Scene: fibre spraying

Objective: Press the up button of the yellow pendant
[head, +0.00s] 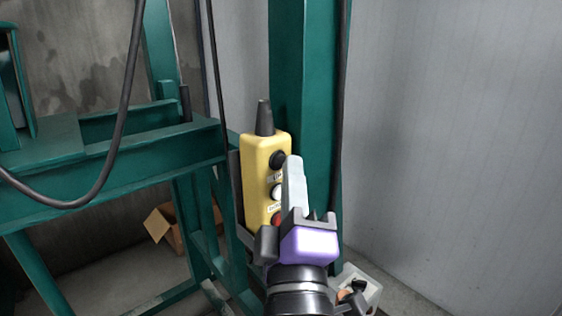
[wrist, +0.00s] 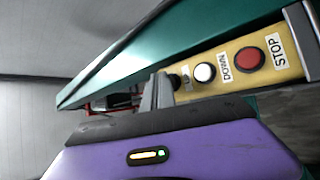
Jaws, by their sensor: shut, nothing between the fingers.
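The yellow pendant (head: 256,178) hangs upright beside a green post. It has a black top button (head: 278,160), a white button (head: 277,191) and a red button (head: 276,218) partly behind my gripper. The label under the black button appears to read UP. In the wrist view the pendant (wrist: 288,73) lies sideways, with the white button (wrist: 205,72) marked DOWN and the red one (wrist: 249,58) marked STOP. My gripper (head: 293,159) is shut and empty, its tips just right of the black button.
The green post (head: 301,70) stands right behind the pendant, and a green frame (head: 110,165) fills the left. Black cables (head: 128,90) hang nearby. A cardboard box (head: 165,222) lies on the floor. The right side before the grey wall (head: 450,130) is open.

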